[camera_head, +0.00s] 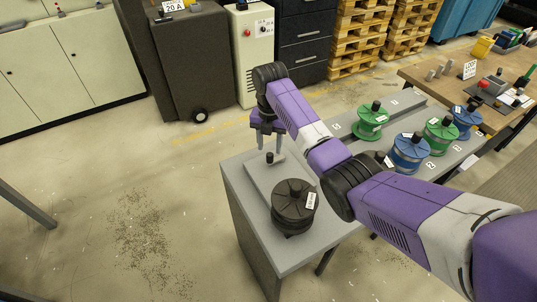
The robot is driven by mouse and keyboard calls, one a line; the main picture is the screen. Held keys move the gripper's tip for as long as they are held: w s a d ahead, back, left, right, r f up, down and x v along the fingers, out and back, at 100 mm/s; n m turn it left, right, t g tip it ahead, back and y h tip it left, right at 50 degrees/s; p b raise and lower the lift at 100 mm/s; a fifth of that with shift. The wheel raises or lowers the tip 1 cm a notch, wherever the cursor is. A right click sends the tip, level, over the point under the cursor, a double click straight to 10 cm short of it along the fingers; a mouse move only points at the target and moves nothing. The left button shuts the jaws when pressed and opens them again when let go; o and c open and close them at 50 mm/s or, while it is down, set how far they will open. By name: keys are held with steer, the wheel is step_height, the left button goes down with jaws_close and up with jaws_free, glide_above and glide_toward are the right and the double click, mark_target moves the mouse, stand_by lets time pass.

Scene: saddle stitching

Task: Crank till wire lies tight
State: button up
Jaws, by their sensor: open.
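My gripper (267,142) points down at the back left of the grey table (247,222), with its two fingers apart. A small upright black knob (269,157) stands just below the fingertips; I cannot tell whether they touch it. The knob rises from a raised grey plate. A black drum (291,206) with a white label stands in front of the knob, near the table's front. I cannot make out which part is the crank. No wire can be made out.
Green spools (372,122) and blue spools (410,151) with black knobs stand on a grey bench to the right, behind my arm. A wooden table (445,88) with tools is farther right. Dark and white cabinets line the back. The floor left of the table is open.

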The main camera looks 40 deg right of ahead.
mark_target(270, 154)
steer(key=shift+f, duration=2.6)
jaws_close()
